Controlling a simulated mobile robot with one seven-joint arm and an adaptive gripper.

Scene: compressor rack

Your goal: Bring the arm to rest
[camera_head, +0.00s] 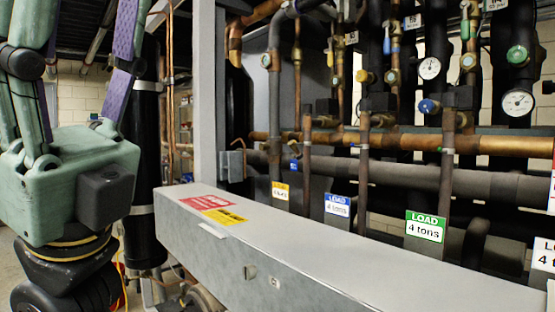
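Pale green and black jointed parts with purple strips fill the left edge of the head view; I cannot tell for sure which part of my arm they are. Below the green block is a gold ring, then dark rounded parts cut off by the bottom edge. No gripper fingers show, so I cannot see whether my gripper is open or shut, or holds anything.
A long grey metal box (330,258) with red and yellow labels runs across the front. A grey post (206,90) stands behind its left end. Behind are dark and copper pipes (400,141), gauges (429,68), valves and load signs (426,227).

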